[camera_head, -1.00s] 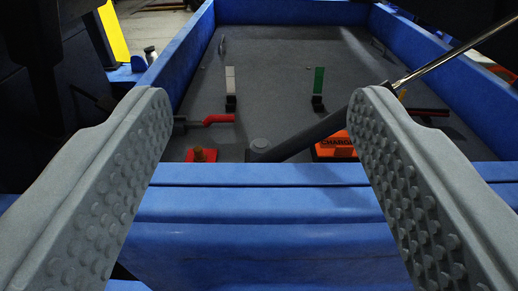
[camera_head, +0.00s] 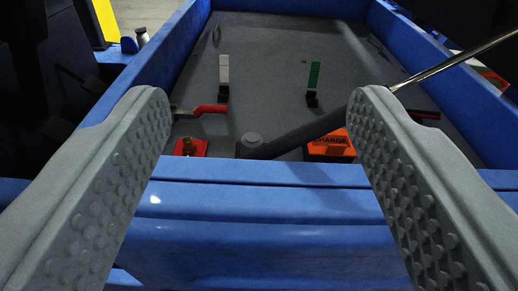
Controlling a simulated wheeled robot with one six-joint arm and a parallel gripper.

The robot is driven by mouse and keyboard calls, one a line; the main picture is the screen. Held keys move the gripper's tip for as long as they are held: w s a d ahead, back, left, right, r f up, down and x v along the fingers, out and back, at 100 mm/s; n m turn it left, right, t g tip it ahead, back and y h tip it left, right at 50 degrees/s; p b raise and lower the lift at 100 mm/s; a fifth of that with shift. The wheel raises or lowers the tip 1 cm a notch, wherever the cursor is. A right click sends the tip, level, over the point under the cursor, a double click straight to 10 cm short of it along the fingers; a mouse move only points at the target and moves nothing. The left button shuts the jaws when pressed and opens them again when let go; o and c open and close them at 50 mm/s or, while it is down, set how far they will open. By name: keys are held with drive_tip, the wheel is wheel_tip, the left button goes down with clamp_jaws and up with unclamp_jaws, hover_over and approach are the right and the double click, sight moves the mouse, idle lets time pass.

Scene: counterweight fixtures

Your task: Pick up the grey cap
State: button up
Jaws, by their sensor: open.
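My gripper (camera_head: 263,100) is open and empty, one grey studded finger at each side of the view, above the near blue wall. Nothing touches the fingers.
The near blue wall (camera_head: 260,215) crosses in front. A dark strut with a shiny rod (camera_head: 450,62) slants up to the right.

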drive_tip(key=w+n+g, duration=0.4)
drive_tip(key=w+n, duration=0.1)
drive_tip(key=w, duration=0.2)
drive_tip(key=n+g, duration=1.3)
drive_tip(key=n, duration=0.5)
hover_over(252, 138)
wheel_tip(252, 138, down, 7)
wheel_tip(252, 138, down, 17)
drive_tip(key=shift+f, duration=0.1)
drive_tip(key=shift+c, duration=0.2)
drive_tip(key=c, duration=0.7)
